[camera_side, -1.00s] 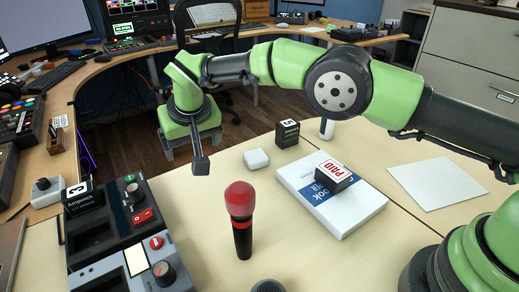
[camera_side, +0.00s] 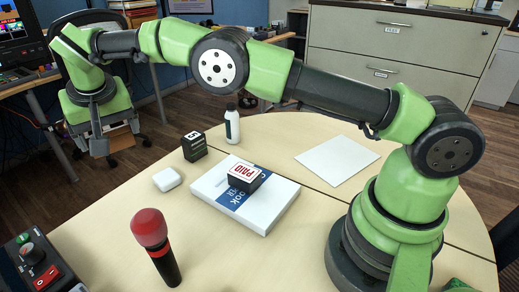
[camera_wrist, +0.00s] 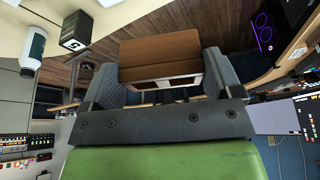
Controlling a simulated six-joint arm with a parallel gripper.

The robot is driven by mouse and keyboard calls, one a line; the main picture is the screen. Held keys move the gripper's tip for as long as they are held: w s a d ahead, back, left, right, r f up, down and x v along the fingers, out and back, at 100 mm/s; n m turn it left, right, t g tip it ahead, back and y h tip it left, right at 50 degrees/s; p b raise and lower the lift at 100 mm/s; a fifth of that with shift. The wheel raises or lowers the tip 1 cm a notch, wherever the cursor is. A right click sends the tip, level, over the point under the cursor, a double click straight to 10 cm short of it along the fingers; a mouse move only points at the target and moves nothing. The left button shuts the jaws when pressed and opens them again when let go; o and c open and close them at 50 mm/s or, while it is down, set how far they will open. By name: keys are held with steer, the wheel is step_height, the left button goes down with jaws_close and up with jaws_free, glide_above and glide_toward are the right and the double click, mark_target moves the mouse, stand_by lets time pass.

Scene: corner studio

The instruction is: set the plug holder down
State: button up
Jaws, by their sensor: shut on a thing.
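In the wrist view, a brown wooden block with a pale strip along its near edge, which I take for the plug holder (camera_wrist: 160,50), sits between the two grey fingers of my gripper (camera_wrist: 160,72). The fingers are shut on its sides. In the side view my gripper (camera_side: 98,146) hangs at the left, pointing down, beyond the far-left edge of the light wooden table (camera_side: 110,205) in the picture. Nothing visible touches the holder from below.
On the table stand a white rounded box (camera_side: 167,179), a black block (camera_side: 194,147), a white bottle (camera_side: 232,126), a thick book (camera_side: 265,212) with a PAID block (camera_side: 245,178) on it, and a red-topped microphone (camera_side: 156,250). A paper sheet (camera_side: 338,158) lies at the right. Bare tabletop shows between them.

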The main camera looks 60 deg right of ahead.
steer(key=s+d+m+g+h, duration=0.2)
steer(key=d+m, duration=0.5)
steer(key=d, duration=1.2)
steer(key=s+d+m+g+h, duration=0.1)
steer(key=s+d+m+g, duration=0.1)
steer(key=s+d+m, duration=0.75)
steer(key=shift+s+d+f+n, duration=0.1)
steer(key=shift+d+f+n, duration=0.45)
steer(key=shift+f, duration=1.95)
steer(key=shift+d+f+n, duration=0.2)
steer(key=shift+d+f, duration=0.6)
steer(key=shift+f, duration=1.75)
steer(key=shift+s+d+f+n, duration=0.1)
steer(key=shift+d+f+n, duration=0.45)
steer(key=shift+f, duration=1.95)
steer(key=shift+d+f, duration=0.1)
